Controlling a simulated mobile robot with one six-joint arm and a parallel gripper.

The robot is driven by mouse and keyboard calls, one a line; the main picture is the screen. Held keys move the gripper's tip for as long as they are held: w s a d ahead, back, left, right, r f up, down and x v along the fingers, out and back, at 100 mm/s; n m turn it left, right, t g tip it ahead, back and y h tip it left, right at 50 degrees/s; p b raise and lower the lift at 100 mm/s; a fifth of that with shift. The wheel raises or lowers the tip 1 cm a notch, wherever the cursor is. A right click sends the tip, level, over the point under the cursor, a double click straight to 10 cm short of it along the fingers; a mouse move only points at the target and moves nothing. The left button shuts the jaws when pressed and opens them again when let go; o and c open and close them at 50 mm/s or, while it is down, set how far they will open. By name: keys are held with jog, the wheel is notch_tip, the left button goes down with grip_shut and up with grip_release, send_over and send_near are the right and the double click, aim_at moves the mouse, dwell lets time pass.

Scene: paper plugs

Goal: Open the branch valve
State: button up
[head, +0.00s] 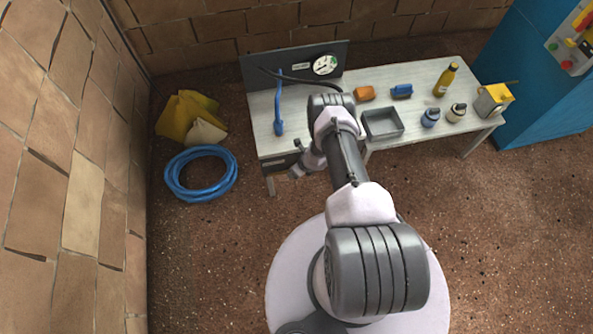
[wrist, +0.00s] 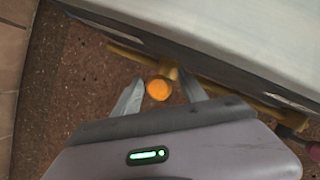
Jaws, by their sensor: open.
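The branch valve appears to be the round orange knob (wrist: 158,89) on a brass pipe (wrist: 240,92) along the front of the bench, below its edge, in the wrist view. My gripper (wrist: 161,78) is open, with one finger on each side of the knob. I cannot tell whether either finger touches it. In the head view my gripper (head: 297,172) is at the bench's front left edge, and the knob and pipe cannot be made out there.
The bench (head: 432,84) carries a blue-handled tool (head: 279,118), a gauge (head: 325,65), a grey tray (head: 382,123) and bottles. A blue hose coil (head: 172,178) and yellow cloths (head: 180,117) lie on the floor to the left. A red part (wrist: 285,131) shows at right in the wrist view.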

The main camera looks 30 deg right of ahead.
grip_shut()
dwell(1.4)
